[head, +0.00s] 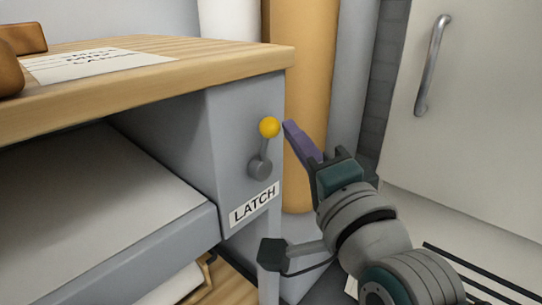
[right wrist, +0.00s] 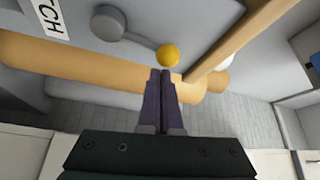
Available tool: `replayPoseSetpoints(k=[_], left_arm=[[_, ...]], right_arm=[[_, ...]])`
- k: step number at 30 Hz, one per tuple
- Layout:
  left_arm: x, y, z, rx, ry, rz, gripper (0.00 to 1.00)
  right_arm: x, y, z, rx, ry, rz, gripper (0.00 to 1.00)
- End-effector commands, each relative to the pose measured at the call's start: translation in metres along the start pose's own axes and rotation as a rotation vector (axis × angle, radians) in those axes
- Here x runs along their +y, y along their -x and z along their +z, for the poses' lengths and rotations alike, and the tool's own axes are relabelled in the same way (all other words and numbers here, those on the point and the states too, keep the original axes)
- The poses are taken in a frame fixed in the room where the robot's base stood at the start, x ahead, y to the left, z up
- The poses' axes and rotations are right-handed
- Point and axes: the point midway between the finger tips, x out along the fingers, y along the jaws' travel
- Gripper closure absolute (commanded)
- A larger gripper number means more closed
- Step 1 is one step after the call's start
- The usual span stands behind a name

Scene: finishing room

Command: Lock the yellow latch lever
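The latch lever has a yellow ball knob (head: 269,127) on a short grey stem above a round grey pivot (head: 260,167). It stands nearly upright on the grey side panel under the bench top, above a white LATCH label (head: 254,204). In the right wrist view the yellow knob (right wrist: 168,55) lies just beyond the fingertips, with the pivot (right wrist: 108,22) up and left. My right gripper (head: 288,125) is just right of the knob, its purple fingers together and empty. I cannot tell whether the tips touch the knob. My left gripper is not in view.
The wooden bench top (head: 180,85) overhangs the panel, with a paper sheet (head: 95,64) on it. A grey-edged shelf (head: 165,247) is at lower left. An orange-tan column (head: 310,90) stands behind the gripper. A white door with a metal handle (head: 432,65) is at right.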

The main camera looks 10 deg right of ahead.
Motion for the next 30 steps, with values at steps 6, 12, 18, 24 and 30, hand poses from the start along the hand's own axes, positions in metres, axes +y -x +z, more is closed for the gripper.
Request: replayPoseSetpoints(k=[6,12,18,24,30], left_arm=[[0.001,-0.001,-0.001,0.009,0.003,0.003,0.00],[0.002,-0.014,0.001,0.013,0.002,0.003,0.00],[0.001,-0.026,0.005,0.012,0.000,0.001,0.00],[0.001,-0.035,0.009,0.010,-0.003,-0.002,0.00],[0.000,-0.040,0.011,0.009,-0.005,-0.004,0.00]], right_arm=[[-0.006,0.007,0.013,-0.002,0.099,-0.060,1.00],[-0.010,0.013,0.025,-0.002,0.251,-0.151,1.00],[-0.009,0.020,0.034,-0.003,0.375,-0.221,1.00],[-0.009,0.024,0.041,-0.001,0.479,-0.281,1.00],[-0.010,0.027,0.045,0.000,0.538,-0.317,1.00]])
